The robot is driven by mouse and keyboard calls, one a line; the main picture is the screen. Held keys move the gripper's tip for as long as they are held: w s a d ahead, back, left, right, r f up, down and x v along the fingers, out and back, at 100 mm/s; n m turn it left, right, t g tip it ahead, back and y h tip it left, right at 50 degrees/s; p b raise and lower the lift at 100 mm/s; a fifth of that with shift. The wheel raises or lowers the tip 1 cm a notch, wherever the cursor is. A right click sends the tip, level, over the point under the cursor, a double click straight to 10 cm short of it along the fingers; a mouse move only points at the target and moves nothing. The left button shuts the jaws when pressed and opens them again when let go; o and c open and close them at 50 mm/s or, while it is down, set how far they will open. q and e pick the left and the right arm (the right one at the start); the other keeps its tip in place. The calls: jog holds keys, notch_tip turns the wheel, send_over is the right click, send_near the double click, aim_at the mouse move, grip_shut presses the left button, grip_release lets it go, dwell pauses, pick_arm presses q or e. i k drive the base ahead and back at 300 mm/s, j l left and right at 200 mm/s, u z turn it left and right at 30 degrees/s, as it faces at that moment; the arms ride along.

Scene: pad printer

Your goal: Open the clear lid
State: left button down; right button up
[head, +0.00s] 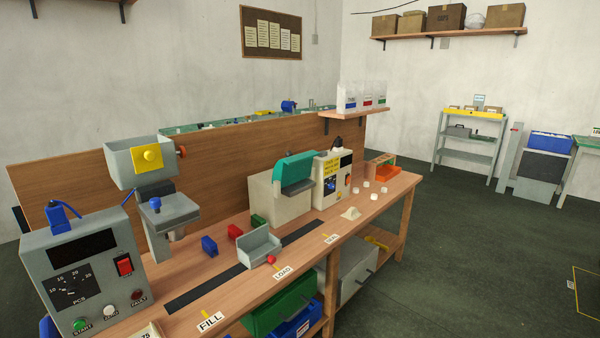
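No part that is plainly a clear lid can be made out in the head view. A grey machine (279,208) at the middle of the bench has a teal upper part (296,167), which looks opaque. A grey hopper (122,160) with a yellow panel stands over the left part of the bench; whether a clear cover lies on it cannot be told. Neither of my grippers is in view.
The wooden bench (378,224) carries a control box (89,277) at the left, a grey tray (259,246), small blue, red and green blocks, and a box with a yellow panel (332,180). A shelf rack (470,144) stands at the back right. The floor right of the bench is clear.

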aim_at(156, 204)
jog(key=i+j, duration=0.1)
jog(key=j, duration=0.6)
jog(key=j+z, duration=0.1)
jog(key=j, duration=0.55)
jog(key=i, duration=0.05)
